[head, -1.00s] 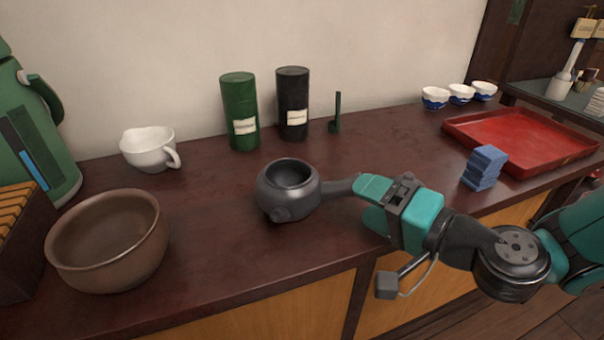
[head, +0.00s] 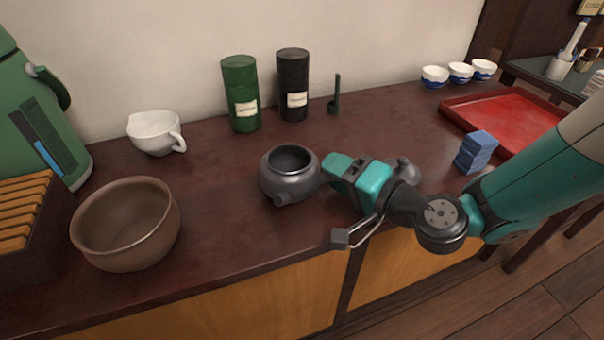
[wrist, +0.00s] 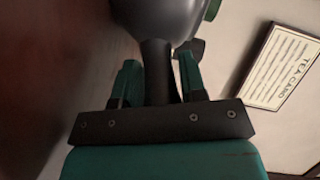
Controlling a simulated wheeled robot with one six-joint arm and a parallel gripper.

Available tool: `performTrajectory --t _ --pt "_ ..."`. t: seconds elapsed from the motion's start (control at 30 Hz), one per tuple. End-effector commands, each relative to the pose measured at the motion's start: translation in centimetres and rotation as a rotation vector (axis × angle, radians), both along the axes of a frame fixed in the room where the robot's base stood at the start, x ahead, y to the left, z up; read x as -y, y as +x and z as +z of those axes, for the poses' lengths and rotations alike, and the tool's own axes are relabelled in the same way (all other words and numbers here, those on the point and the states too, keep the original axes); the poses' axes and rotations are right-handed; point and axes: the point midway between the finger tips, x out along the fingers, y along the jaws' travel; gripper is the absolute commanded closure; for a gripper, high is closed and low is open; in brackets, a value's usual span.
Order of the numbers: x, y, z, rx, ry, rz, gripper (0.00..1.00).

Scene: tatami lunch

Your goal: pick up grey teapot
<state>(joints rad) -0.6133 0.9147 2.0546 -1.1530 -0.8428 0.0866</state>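The grey teapot (head: 286,181) stands upright on the dark counter, its round body left of my gripper and its side handle pointing right. My gripper (head: 340,174) reaches in from the right, with its fingers on either side of the handle and close to the body. In the wrist view the dark handle (wrist: 156,72) runs between my two green fingers. A narrow gap shows beside the handle, so the gripper (wrist: 160,85) looks open around it. The teapot body (wrist: 160,15) fills the top of that view. In the head view, my gripper hides most of the handle.
A brown bowl (head: 127,238) and a white spouted cup (head: 155,133) stand to the left. A green canister (head: 241,95) and a black canister (head: 292,85) stand behind. Blue blocks (head: 476,152) and a red tray (head: 510,120) lie right. A card (wrist: 285,65) shows in the wrist view.

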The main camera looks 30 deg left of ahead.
Motion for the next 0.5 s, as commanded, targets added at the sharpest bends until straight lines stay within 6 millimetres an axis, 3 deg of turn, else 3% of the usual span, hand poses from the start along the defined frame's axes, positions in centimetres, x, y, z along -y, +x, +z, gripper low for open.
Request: performTrajectory --t 0.03,0.13,0.17,0.5 --pt "0.01 0.00 0.00 0.000 0.000 0.000 0.74" --pt "0.02 -0.01 0.01 0.000 0.000 0.000 0.97" --pt "0.00 0.01 0.09 0.000 0.002 0.000 1.00" --pt "0.00 0.01 0.76 0.001 0.002 0.000 1.00"
